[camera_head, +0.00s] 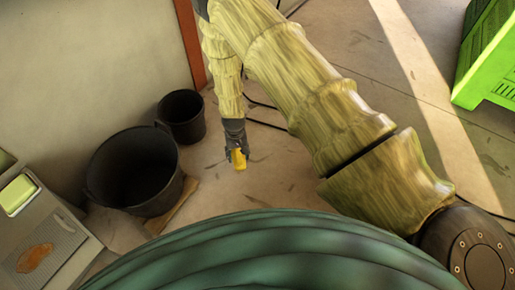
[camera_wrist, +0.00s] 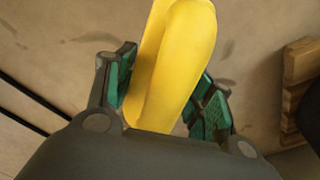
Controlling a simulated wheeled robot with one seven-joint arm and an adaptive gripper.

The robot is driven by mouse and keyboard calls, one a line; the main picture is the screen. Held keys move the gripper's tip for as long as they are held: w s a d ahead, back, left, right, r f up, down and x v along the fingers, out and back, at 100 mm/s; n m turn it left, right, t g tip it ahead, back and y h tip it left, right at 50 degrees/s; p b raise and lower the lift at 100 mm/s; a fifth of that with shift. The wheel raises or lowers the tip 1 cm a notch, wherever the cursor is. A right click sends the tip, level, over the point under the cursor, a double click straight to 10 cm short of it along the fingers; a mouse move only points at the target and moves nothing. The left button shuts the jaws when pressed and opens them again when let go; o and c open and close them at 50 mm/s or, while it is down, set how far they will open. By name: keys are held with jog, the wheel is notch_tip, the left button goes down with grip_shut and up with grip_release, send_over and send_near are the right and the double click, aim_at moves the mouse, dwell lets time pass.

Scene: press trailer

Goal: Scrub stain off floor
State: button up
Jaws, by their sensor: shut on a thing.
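My gripper (camera_head: 236,152) is shut on a yellow object (camera_head: 239,161) and points down over the floor in the head view. In the wrist view, the yellow object (camera_wrist: 172,62) is long, smooth and rounded, held between the green-padded fingers; what it is exactly I cannot tell. Whether its lower end touches the floor I cannot tell. The floor (camera_wrist: 250,25) shows several faint dark marks (camera_wrist: 93,37) near the gripper in the wrist view. Which mark is the stain is not clear.
A large black bucket (camera_head: 135,172) stands at left on a wooden board (camera_head: 177,203), with a smaller black bucket (camera_head: 182,117) behind it. A grey unit (camera_head: 60,235) with a brown patch (camera_head: 35,257) is at lower left. A green crate (camera_head: 490,60) stands at upper right.

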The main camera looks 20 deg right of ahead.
jog(key=shift+r+p, duration=0.65)
jog(key=shift+r, duration=0.45)
